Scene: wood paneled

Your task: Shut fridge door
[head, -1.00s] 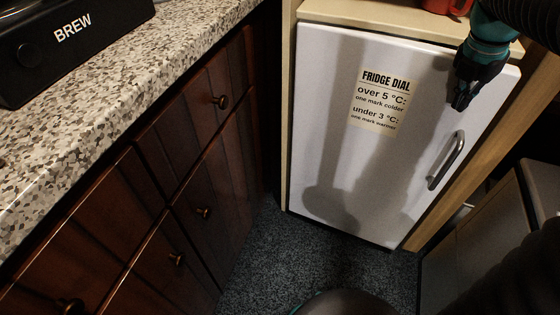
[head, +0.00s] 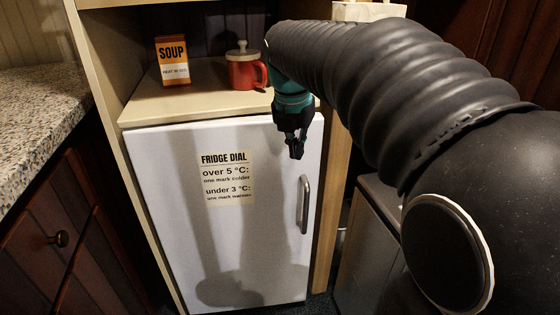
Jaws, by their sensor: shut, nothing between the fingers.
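The white fridge door (head: 170,210) fills the lower middle of the head view and looks flush with its wooden cabinet, with no gap that I can see. A metal bar handle (head: 304,205) is on its right side. A "FRIDGE DIAL" label (head: 227,178) is on the door's upper part. My gripper (head: 295,153) is shut and empty, pointing down in front of the door's upper right, above and slightly left of the handle. I cannot tell whether it touches the door. The fridge's inside is hidden.
A soup box (head: 172,62) and a red lidded mug (head: 243,68) stand on the shelf (head: 180,100) above the fridge. A speckled counter (head: 40,110) over dark drawers is at left. A grey cabinet (head: 368,230) is at right, partly behind my arm.

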